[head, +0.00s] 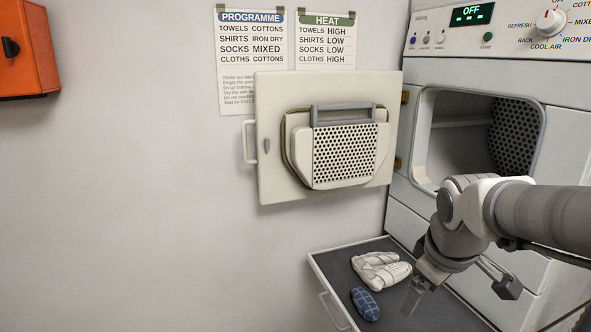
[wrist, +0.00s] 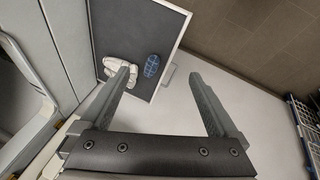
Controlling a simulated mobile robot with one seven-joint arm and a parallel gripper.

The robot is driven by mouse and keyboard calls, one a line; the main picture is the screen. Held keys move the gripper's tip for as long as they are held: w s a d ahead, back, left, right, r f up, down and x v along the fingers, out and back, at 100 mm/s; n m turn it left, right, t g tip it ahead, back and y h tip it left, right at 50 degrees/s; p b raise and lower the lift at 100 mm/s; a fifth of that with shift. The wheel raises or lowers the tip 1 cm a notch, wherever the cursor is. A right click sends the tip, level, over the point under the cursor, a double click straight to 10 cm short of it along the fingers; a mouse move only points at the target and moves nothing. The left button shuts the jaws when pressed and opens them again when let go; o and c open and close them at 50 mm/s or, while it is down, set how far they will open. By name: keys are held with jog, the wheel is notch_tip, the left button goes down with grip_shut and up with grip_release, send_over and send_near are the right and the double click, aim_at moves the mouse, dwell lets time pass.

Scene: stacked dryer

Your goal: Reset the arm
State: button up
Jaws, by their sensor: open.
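My gripper (head: 458,291) hangs at the lower right of the head view, in front of the dryer (head: 378,137) and over the right part of the pulled-out drawer. In the wrist view my gripper (wrist: 166,88) has its two fingers wide apart, with nothing between them. My arm reaches in from the right edge of the head view and bends down at the wrist. The dryer door (head: 270,185) stands open to the left. No laundry shows in the visible part of the drum; my arm hides its lower right.
The drawer (head: 335,262) is open below the door. White folded cloth items (head: 382,270) and a blue checked item (head: 365,303) lie in it. An orange box (head: 22,50) hangs on the left wall. Blue wire racking (wrist: 305,130) stands at the wrist view's right. The floor between is clear.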

jog(key=s+a+m+t+y, duration=0.1)
jog(key=s+a+m, duration=0.5)
jog(key=s, duration=0.7)
jog(key=shift+a+r+m, duration=0.3)
jog(key=shift+a+r, duration=0.15)
jog(key=shift+a, duration=0.5)
